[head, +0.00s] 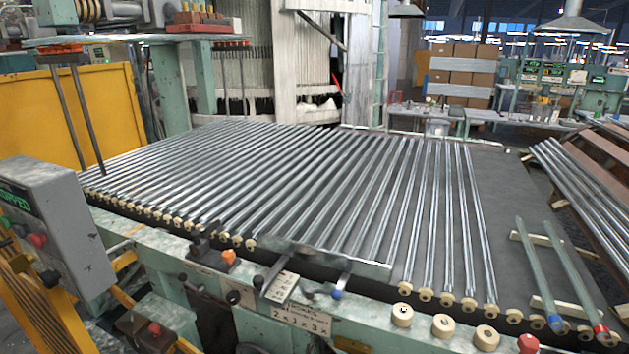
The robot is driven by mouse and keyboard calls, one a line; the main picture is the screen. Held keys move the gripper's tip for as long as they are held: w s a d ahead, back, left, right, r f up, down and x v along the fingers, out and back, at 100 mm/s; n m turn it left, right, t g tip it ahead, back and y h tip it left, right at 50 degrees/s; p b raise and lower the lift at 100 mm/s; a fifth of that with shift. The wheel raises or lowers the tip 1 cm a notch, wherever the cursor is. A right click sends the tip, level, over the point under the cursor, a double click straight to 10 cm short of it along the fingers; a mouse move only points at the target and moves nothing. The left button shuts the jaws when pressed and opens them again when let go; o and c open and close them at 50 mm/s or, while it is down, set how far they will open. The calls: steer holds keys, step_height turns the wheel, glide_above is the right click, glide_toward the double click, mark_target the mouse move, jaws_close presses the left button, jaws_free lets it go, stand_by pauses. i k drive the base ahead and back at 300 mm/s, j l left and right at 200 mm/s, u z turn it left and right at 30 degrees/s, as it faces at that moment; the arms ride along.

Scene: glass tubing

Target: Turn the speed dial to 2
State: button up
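I cannot tell for certain which control is the speed dial. A plate with small digits (302,317) is fixed on the front rail of the machine, its marks too small to read surely. Above it is a lever with a blue knob (337,294), and to its left a lever with a black knob (258,282). A grey control box (65,215) at the left has a green label, a red knob (38,240) and a black knob (49,279). No dial pointer or setting is readable. My gripper is not in view.
Rows of glass tubes (300,180) lie on the dark machine bed, with cream rollers along its front edge. Loose rollers (403,315) sit on the right of the rail. More tubes (590,185) rest on a rack at right. Yellow railing (45,310) stands lower left.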

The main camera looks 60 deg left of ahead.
mark_target(50, 278)
steer(key=u, duration=2.55)
